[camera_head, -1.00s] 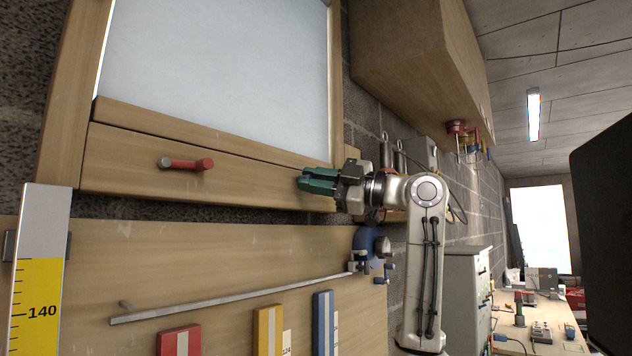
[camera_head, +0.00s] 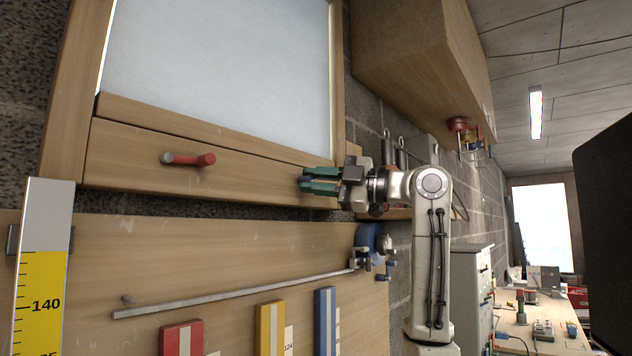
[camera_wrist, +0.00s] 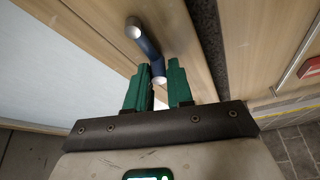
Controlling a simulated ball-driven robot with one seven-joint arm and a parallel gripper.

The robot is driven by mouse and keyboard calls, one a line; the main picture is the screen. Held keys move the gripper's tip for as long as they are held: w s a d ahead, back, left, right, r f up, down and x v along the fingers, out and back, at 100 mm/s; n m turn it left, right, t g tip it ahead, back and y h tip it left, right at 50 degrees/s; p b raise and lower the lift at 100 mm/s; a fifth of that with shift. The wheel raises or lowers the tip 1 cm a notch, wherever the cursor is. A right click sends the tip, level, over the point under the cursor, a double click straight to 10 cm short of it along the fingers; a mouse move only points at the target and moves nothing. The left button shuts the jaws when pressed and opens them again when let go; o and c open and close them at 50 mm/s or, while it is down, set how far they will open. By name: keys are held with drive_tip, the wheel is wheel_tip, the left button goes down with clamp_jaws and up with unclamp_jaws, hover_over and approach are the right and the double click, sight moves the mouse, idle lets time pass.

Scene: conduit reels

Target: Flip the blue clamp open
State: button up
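The blue clamp (camera_wrist: 146,44) shows in the wrist view as a short blue bar with a silver knob at its far end and a silver tip at its near end, on a wooden rail. My gripper (camera_wrist: 160,70) has two green fingers, one on each side of the clamp's near end. The fingers stand apart; whether they touch the bar is hard to tell. In the head view my gripper (camera_head: 303,180) is at the right end of the wooden rail (camera_head: 240,175), and the blue clamp is not distinguishable there.
A red clamp (camera_head: 188,160) sits on the same rail to the left. Below are a panel with a long grey rod (camera_head: 230,295), a blue round part (camera_head: 366,238), and red, yellow and blue blocks. A wooden cabinet (camera_head: 410,70) hangs at upper right.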

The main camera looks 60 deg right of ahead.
drive_tip(key=o, duration=0.4)
drive_tip(key=shift+s, duration=0.1)
drive_tip(key=s, duration=0.3)
drive_tip(key=s+d+f+b, duration=0.1)
drive_tip(key=s, duration=0.3)
drive_tip(key=s+b, duration=0.1)
drive_tip(key=s, duration=0.2)
drive_tip(key=shift+s+d+f, duration=0.15)
drive_tip(key=shift+s+d, duration=0.05)
drive_tip(key=shift+s, duration=0.1)
